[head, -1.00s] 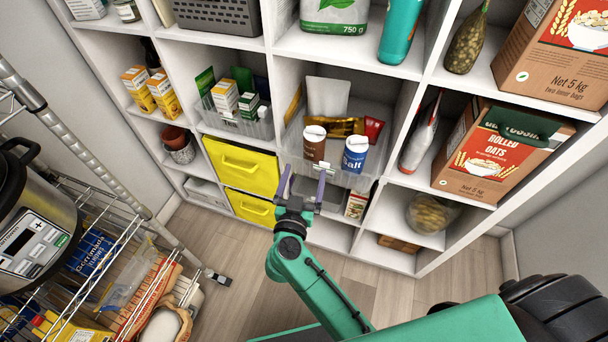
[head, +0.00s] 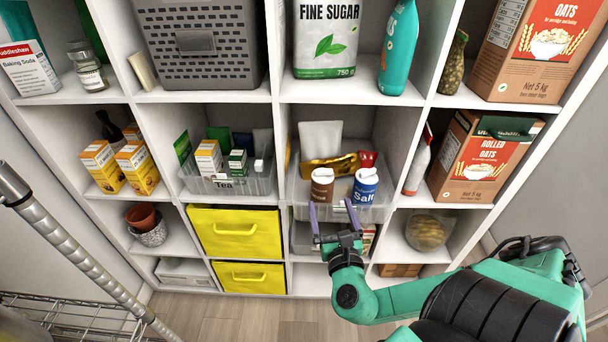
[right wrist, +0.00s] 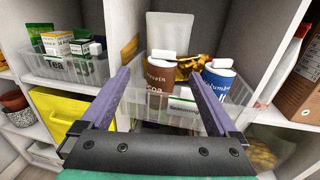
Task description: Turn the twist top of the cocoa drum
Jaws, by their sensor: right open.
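The cocoa drum (head: 322,187) is a brown cylinder with a white twist top (head: 322,174). It stands upright in a clear bin (head: 300,209) on a middle shelf of the white unit, left of a blue salt drum (head: 365,185). My right gripper (head: 332,212) is open and empty, just in front of and below the two drums. In the right wrist view the cocoa drum (right wrist: 159,82) and its top (right wrist: 162,55) show between the two purple fingers, beyond their tips, with no contact visible. My left gripper is not in view.
The bin also holds a white pouch (head: 320,139) and a golden packet (head: 335,164) behind the drums. A clear tea bin (head: 255,184) stands in the compartment to the left. Yellow drawers (head: 236,231) are below it. A wire rack (head: 60,312) stands at lower left.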

